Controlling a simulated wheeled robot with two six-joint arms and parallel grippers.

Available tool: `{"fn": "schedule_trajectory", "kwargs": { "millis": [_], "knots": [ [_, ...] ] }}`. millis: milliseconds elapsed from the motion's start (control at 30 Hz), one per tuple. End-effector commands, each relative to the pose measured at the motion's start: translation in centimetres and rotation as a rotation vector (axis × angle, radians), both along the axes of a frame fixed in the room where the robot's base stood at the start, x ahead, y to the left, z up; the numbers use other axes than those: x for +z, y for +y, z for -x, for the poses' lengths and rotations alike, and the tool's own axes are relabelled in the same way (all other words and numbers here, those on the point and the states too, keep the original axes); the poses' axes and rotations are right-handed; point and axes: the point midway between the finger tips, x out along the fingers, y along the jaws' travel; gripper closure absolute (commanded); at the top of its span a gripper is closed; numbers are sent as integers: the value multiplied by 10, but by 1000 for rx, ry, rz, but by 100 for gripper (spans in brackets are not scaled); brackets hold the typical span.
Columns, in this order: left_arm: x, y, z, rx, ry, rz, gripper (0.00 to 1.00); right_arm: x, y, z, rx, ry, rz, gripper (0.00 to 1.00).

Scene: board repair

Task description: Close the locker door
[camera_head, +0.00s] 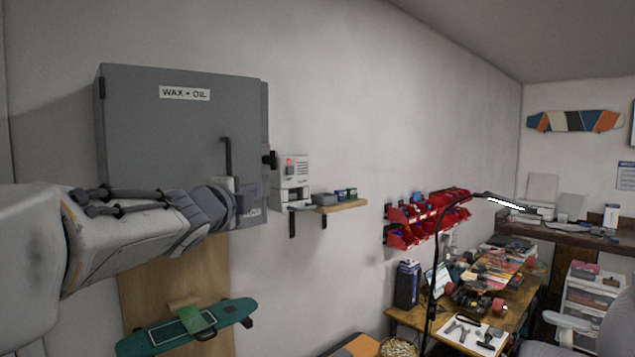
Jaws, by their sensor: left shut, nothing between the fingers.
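The grey locker (264,110) is mounted on the wall at the left. Its door (150,130) carries a "WAX + OIL" label (184,93) and faces me. A dark vertical handle (228,155) is on the door's right part, and a black latch piece (270,160) sticks out at the right edge. The door looks nearly flush with the locker; I cannot tell whether a small gap is left. My left gripper (248,202) is shut and empty in front of the door's lower right part, below the handle. I cannot tell whether it touches the door. My right gripper is out of view.
Right of the locker, a small white machine (292,180) stands by a wooden wall shelf (342,206). A green skateboard deck (190,328) is below my left arm. Red bins (405,238) hang farther right, above a cluttered workbench (455,345).

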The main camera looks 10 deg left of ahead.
Motion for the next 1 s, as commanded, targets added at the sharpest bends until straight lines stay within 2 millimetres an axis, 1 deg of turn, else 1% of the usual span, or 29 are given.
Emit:
{"fn": "schedule_trajectory", "kwargs": {
  "millis": [33, 300, 333, 400, 533, 700, 1000],
  "knots": [
    [-1, -1, -13, -2, 4, 2, 100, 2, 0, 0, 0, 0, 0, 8],
    [1, -1, -71, -1, 6, 3, 100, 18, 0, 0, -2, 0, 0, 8],
    [5, 5, -74, 3, 6, 2, 100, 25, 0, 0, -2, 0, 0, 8],
    [5, 13, -80, 4, 6, 1, 100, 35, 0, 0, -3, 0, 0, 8],
    [3, 22, -89, 3, 5, 1, 100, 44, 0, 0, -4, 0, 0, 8],
    [0, 28, -94, 2, 4, 2, 100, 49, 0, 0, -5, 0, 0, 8],
    [-1, 28, -95, 1, 2, 1, 100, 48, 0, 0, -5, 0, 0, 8]
  ]
}}
